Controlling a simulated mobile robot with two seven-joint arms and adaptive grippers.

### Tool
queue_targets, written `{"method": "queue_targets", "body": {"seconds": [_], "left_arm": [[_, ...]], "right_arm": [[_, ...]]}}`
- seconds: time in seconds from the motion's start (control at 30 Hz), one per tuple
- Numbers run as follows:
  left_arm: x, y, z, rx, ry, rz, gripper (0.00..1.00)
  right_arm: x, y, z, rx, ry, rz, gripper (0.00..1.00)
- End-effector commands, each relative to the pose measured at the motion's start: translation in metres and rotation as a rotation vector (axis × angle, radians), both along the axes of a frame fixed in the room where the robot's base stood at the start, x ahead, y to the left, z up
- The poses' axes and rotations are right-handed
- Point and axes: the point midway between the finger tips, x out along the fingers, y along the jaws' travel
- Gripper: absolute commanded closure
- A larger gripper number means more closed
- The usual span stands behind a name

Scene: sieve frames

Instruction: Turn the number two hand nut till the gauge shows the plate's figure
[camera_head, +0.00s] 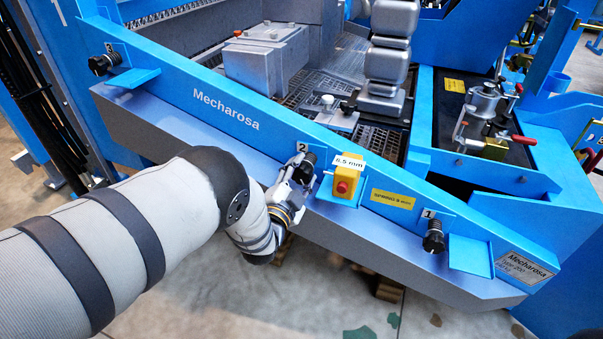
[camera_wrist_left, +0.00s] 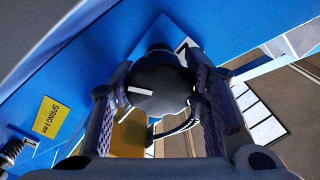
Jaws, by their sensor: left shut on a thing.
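The number two hand nut (camera_head: 309,161) is a dark knob by the "2" label on the blue beam. It shows in the left wrist view as a ridged black knob (camera_wrist_left: 155,85) with a white mark on its face, pointing left. My left gripper (camera_head: 299,174) is shut on it, with one finger on each side in the left wrist view (camera_wrist_left: 156,92). The gauge (camera_head: 349,162) looks to read 6.5 mm, though the first digit is small. The yellow plate (camera_head: 392,199) appears to say "SPRING 8 mm"; it also shows in the left wrist view (camera_wrist_left: 46,116).
A yellow box with a red button (camera_head: 342,187) is right beside the gripper. Hand nut one (camera_head: 433,237) is at the lower right, and another knob (camera_head: 104,63) is at the upper left. Blue ledges (camera_head: 470,255) stick out from the beam. Floor is open in front.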

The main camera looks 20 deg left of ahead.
Motion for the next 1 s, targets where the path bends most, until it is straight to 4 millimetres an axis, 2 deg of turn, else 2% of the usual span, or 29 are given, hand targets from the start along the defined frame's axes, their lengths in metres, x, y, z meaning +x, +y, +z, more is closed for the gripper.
{"method": "queue_targets", "body": {"seconds": [0.2, 0.23, 0.27, 0.63, 0.77, 1.0], "left_arm": [[0.001, 0.000, 0.002, -0.001, -0.005, -0.001, 0.85], [0.001, 0.000, 0.002, -0.001, -0.005, -0.001, 0.55], [0.001, 0.000, 0.002, -0.001, -0.005, -0.001, 0.49], [-0.005, 0.000, 0.000, -0.002, -0.001, -0.001, 0.48], [-0.031, 0.000, 0.000, -0.001, 0.003, -0.001, 0.48], [-0.095, 0.003, 0.000, -0.002, 0.002, -0.001, 0.48]], "right_arm": [[0.000, 0.000, 0.000, 0.000, 0.000, 0.000, 1.00], [0.000, 0.000, 0.000, 0.000, 0.000, 0.000, 1.00], [0.000, 0.000, 0.000, 0.000, 0.000, 0.000, 1.00], [0.000, 0.000, 0.000, 0.000, 0.000, 0.000, 1.00], [0.000, 0.000, 0.000, 0.000, 0.000, 0.000, 1.00], [0.000, 0.000, 0.000, 0.000, 0.000, 0.000, 1.00]]}}
